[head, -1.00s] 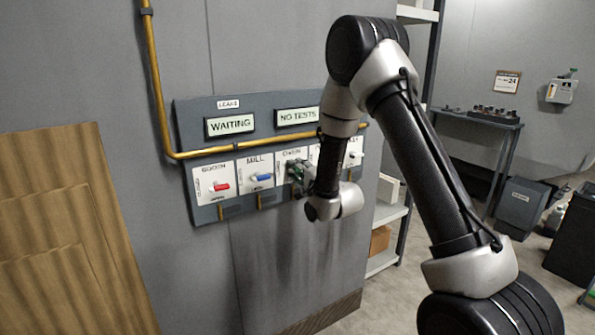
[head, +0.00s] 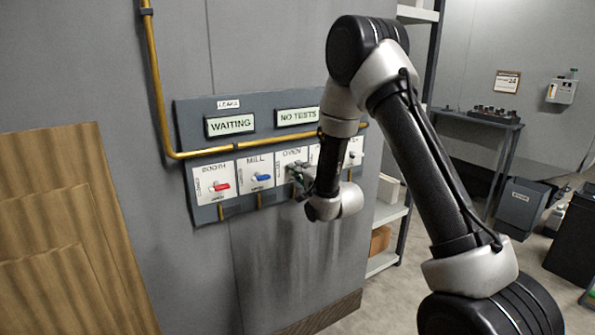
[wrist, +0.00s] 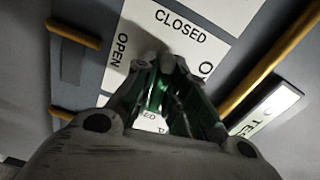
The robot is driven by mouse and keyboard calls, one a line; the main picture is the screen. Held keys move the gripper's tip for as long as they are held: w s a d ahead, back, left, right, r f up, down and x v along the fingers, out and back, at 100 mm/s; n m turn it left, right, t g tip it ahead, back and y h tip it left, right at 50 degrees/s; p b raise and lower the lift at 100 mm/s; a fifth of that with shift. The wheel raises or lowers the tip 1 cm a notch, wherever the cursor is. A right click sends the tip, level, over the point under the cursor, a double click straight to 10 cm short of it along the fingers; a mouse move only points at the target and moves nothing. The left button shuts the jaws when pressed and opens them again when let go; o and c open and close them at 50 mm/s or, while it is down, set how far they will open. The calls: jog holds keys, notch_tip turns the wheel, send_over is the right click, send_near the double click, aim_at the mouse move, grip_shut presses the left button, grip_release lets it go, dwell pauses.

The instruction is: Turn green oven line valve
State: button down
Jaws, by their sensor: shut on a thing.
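The oven valve plate (head: 286,155), marked OVEN, is third from the left on the wall panel. My gripper (head: 297,173) is at this plate and covers most of the valve. In the wrist view, my gripper (wrist: 160,68) is shut on the green valve handle (wrist: 156,96), which shows only as green between the fingers. The white plate (wrist: 185,20) behind the fingertips reads CLOSED above and OPEN at the left. The handle's exact angle is hidden by the fingers.
The mill valve with a blue handle (head: 262,177) and the booth valve with a red handle (head: 220,187) are to the left. Displays above read WAITING (head: 230,125) and NO TESTS (head: 297,116). Shelving (head: 385,255) stands at right.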

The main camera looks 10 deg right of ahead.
jog(key=n, duration=1.2)
jog(key=shift+n, duration=0.3)
jog(key=shift+f+n, duration=0.1)
jog(key=shift+n, duration=1.8)
jog(key=c, duration=1.5)
grip_release()
jog(key=shift+s, duration=0.15)
